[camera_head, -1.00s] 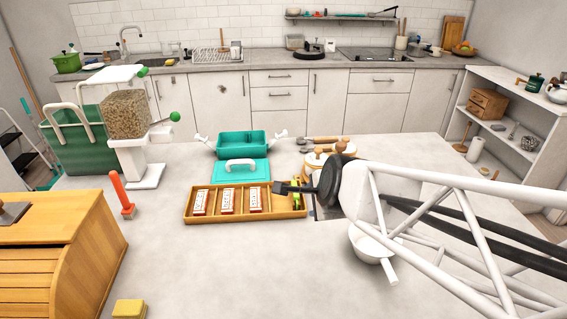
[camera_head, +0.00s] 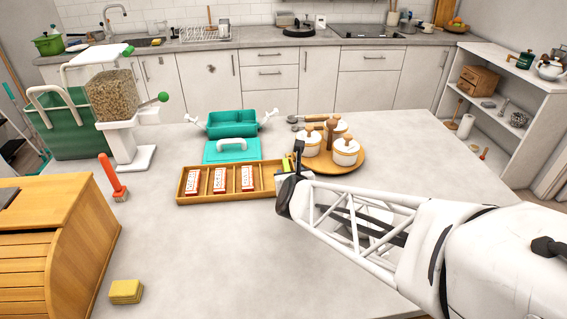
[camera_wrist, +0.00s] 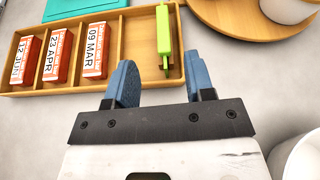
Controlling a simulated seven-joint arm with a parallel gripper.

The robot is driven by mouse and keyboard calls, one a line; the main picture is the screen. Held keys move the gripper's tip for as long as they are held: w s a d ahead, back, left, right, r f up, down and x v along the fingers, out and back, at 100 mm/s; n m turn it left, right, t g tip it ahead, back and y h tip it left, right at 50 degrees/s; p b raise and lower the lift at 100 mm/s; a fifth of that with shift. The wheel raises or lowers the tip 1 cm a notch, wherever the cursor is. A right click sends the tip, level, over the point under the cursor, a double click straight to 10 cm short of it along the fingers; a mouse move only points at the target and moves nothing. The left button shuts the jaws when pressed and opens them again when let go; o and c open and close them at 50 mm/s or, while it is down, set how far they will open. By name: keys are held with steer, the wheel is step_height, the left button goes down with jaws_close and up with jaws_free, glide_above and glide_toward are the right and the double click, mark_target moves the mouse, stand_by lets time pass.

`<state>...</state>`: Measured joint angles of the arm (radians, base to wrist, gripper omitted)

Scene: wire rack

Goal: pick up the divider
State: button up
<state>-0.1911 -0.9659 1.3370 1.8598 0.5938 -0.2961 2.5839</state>
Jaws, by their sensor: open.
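A thin bright green piece, seemingly the divider (camera_wrist: 164,38), stands in the right-end compartment of a wooden tray (camera_wrist: 135,52). In the head view the tray (camera_head: 225,198) lies on the table, and the green piece (camera_head: 287,163) shows partly behind my gripper. My gripper (camera_wrist: 163,82) is open and empty, with blue fingertips apart. In the wrist view the green piece lies ahead of the gap between the fingertips, and no contact shows. In the head view my gripper (camera_head: 294,165) is at the tray's right end.
Several red-and-white date boxes (camera_wrist: 93,50) fill the tray's left compartments. A round wooden board with white jars (camera_head: 345,152) stands close behind and right. A teal lid (camera_head: 231,151) and teal bin (camera_head: 232,122) lie behind the tray.

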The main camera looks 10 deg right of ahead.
mark_target(287, 168)
steer(key=shift+w+f+m, duration=0.15)
steer(key=shift+f+m, duration=0.15)
steer(key=shift+m, duration=0.1)
steer(key=shift+x, duration=1.3)
steer(key=shift+x, duration=2.6)
steer(key=shift+d+f, duration=0.15)
steer(key=shift+c, duration=0.2)
jaws_close()
